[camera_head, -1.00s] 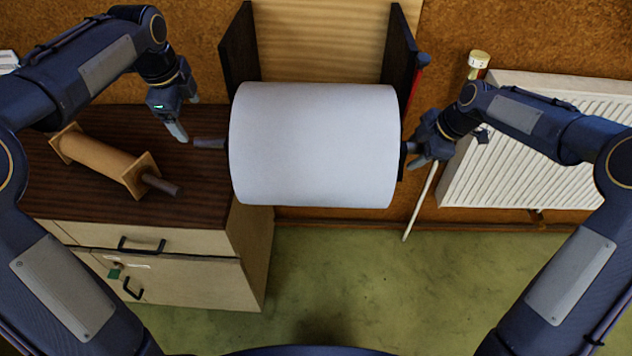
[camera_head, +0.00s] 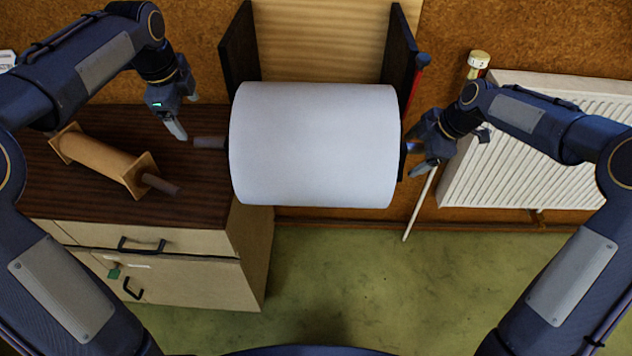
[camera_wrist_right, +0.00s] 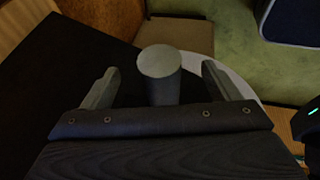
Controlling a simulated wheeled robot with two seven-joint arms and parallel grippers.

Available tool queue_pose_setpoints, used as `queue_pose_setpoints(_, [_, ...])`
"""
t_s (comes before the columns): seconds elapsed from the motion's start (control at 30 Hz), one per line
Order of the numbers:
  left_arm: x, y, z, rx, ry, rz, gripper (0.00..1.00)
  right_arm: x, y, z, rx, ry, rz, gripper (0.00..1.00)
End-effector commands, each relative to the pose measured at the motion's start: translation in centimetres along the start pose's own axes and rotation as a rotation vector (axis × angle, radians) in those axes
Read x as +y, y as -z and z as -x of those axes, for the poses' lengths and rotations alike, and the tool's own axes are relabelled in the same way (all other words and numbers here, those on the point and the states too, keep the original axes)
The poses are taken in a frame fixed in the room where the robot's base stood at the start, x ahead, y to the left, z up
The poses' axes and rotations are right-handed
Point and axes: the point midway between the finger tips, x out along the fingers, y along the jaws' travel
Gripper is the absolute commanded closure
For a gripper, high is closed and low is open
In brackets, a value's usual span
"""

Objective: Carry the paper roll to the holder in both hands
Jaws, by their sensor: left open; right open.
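The white paper roll (camera_head: 315,145) lies level between the two dark side arms of the holder (camera_head: 238,50), in front of its pale wood back. Whether its spindle rests in the arms is hidden. The left spindle end (camera_head: 209,143) sticks out, and my left gripper (camera_head: 180,130) is open just left of it, apart from it. My right gripper (camera_head: 420,160) is open at the right spindle end (camera_head: 412,147). In the right wrist view the grey spindle end (camera_wrist_right: 160,62) stands between the spread fingers of the right gripper (camera_wrist_right: 160,75), with gaps on both sides.
A cabinet (camera_head: 150,270) with a dark top stands at the left. An empty wooden spool (camera_head: 103,160) lies on it. A white radiator (camera_head: 535,140) is on the wall at the right. A thin pale rod (camera_head: 420,205) leans nearby. The green floor in front is clear.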

Motion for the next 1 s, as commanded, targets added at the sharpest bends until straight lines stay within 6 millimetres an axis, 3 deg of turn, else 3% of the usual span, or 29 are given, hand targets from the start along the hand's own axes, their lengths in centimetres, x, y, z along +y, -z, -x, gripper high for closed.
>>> queue_pose_setpoints(0.4, [0.0,0.0,0.0,0.000,0.000,0.000,0.18,0.1,-0.1,8.0,-0.002,-0.005,0.000,0.17])
queue_pose_setpoints(0.6, [0.0,0.0,0.0,0.000,0.000,0.000,0.18,0.1,0.0,10.8,0.000,-0.004,0.000,0.17])
queue_pose_setpoints(1.0, [0.0,0.0,0.0,0.000,0.000,0.000,0.18,0.0,0.0,11.6,0.000,-0.001,0.000,0.17])
